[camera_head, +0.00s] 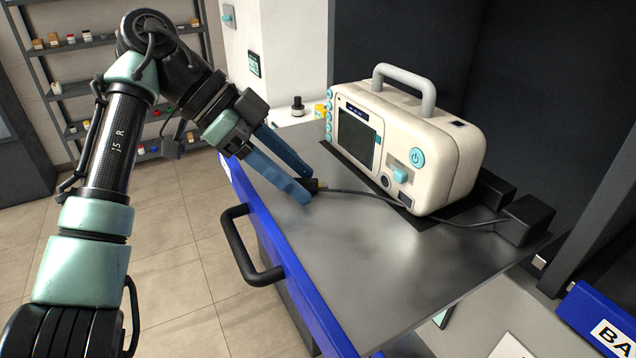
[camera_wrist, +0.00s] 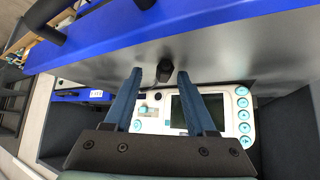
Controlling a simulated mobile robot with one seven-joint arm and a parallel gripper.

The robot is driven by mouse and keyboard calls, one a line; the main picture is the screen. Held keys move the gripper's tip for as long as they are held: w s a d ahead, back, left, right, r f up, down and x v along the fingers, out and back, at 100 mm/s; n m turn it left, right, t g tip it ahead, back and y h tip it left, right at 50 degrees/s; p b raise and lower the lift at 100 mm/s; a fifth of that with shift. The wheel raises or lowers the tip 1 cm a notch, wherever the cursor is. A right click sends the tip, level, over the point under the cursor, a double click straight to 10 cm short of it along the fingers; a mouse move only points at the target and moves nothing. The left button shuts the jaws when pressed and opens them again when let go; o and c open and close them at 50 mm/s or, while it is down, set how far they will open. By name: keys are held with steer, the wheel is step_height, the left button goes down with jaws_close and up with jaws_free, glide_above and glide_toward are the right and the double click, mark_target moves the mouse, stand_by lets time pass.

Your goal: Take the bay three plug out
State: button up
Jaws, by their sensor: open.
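My gripper (camera_head: 307,184) is open, its two blue fingers reaching over the front-left part of the metal top. A dark plug (camera_head: 317,186) on a black cable sits at the fingertips. In the wrist view the plug (camera_wrist: 163,72) shows between the tips of my gripper (camera_wrist: 158,72), with a gap on both sides. The cable (camera_head: 425,209) runs right, past the front of the white monitor (camera_head: 450,165), to a black box (camera_head: 525,218). I cannot tell whether the plug rests on the top or is raised. No bay number is readable at this plug.
The monitor, with a grey handle (camera_head: 405,70), stands behind the plug. The metal top (camera_head: 370,265) is clear in front. A blue edge with a black handle (camera_head: 245,245) borders it. Small bottles (camera_head: 298,106) stand behind. A blue label bearing "BA" (camera_head: 610,335) is at lower right.

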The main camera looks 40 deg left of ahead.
steer(key=v, duration=1.3)
stand_by(0.4)
